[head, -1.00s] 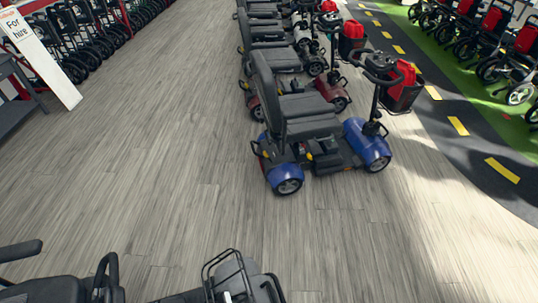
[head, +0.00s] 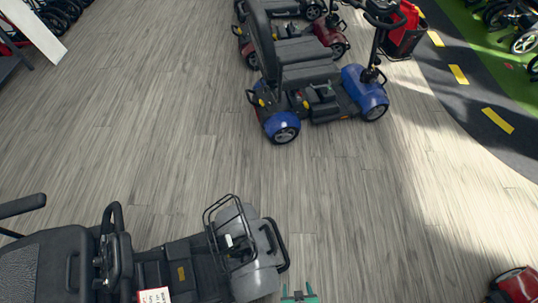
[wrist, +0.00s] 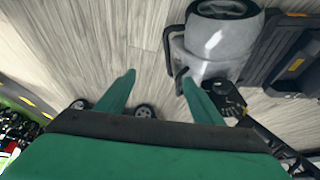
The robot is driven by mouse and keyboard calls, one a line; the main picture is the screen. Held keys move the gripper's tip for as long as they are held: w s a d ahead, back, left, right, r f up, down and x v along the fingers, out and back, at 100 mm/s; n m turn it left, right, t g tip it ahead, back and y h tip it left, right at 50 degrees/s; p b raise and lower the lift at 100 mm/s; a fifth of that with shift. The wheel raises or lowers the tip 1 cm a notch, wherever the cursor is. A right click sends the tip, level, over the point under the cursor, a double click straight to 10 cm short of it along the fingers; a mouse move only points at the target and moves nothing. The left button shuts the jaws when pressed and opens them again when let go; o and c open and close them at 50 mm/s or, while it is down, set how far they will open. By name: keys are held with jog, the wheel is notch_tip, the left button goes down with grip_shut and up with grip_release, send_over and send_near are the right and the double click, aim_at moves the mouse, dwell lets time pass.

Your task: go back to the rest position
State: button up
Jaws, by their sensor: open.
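My gripper (head: 300,293) shows only as green fingertips at the bottom edge of the head view. In the wrist view my gripper (wrist: 158,95) has its two green fingers spread apart, with bare floor between them and nothing held. A grey scooter (head: 238,245) stands just left of my gripper in the head view. Its grey body and wheel (wrist: 222,40) show at the upper right of the wrist view, close to the right finger; I cannot tell whether they touch. A red and white card (head: 153,295) lies on the scooter at the bottom edge.
A blue scooter (head: 315,85) stands at the upper middle, with a red one (head: 325,32) behind it. A red scooter part (head: 518,285) shows at the lower right corner. A white sign (head: 32,28) stands upper left. The wood floor between them is clear.

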jog(key=a+r+t, duration=0.3)
jog(key=r, duration=1)
jog(key=a+r+t, duration=0.3)
jog(key=a+r, duration=0.1)
jog(key=r, duration=0.9)
jog(key=a+r+t, duration=0.3)
jog(key=a+r, duration=0.1)
jog(key=r, duration=0.9)
jog(key=shift+r+m, duration=0.35)
jog(key=shift+m, duration=0.05)
jog(key=shift+w, duration=0.1)
